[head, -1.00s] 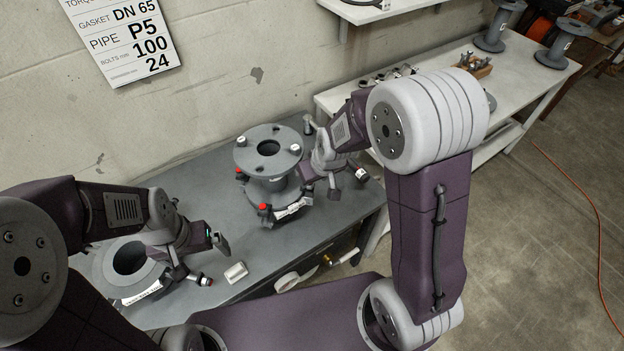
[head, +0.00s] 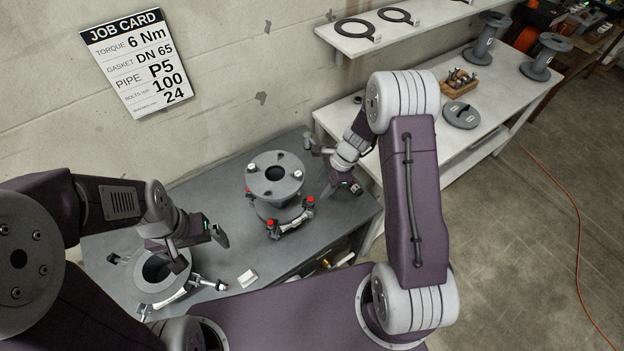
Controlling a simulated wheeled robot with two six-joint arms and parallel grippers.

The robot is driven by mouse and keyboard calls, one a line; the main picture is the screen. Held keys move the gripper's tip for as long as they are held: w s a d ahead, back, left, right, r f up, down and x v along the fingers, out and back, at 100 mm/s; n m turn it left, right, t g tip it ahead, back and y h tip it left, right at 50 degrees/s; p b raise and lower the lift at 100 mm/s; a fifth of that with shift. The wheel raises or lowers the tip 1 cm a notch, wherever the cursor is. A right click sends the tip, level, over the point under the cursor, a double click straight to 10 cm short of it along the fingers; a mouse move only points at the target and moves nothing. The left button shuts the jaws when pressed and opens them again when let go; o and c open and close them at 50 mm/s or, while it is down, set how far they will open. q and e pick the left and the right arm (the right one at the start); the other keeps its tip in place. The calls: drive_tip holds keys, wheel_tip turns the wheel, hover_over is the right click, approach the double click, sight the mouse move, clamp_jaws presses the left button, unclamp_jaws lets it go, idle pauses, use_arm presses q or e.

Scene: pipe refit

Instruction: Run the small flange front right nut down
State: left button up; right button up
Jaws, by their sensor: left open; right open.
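A grey flanged pipe piece (head: 275,178) stands upright on the grey bench, bolted to a lower flange with a white label. Its front right nut (head: 309,202) is red-topped; two more red-topped ones show at front left (head: 272,227) and left (head: 249,191). I cannot tell how far each nut is down. A wider-bored grey pipe stub (head: 158,284) stands to the left. My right gripper (head: 326,172) is open and empty, up and right of the front right nut, apart from it. My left gripper (head: 200,246) is open and empty, above the wider stub.
A white table (head: 475,140) behind right holds a bolt tray (head: 459,81), a grey disc (head: 460,115) and spools. Black gasket rings (head: 355,28) lie on a wall shelf.

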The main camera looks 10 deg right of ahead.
sight(312, 199)
drive_tip(key=a+f+m, duration=0.1)
drive_tip(key=f, duration=0.1)
drive_tip(key=w+f+m+p, duration=0.1)
drive_tip(key=f, duration=0.2)
drive_tip(key=a+f+m+p, duration=0.1)
drive_tip(key=f, duration=0.2)
drive_tip(key=shift+w+a+m+y, duration=0.15)
drive_tip(key=shift+a+m+y, duration=0.15)
drive_tip(key=shift+m, duration=0.1)
drive_tip(key=shift+a+f, duration=0.15)
drive_tip(key=shift+f, duration=0.2)
use_arm(q)
wheel_tip(312, 199, up, 4)
drive_tip(key=shift+s+f, duration=0.1)
drive_tip(key=shift+s, duration=0.05)
use_arm(e)
clamp_jaws()
use_arm(q)
drive_tip(key=shift+f, duration=0.1)
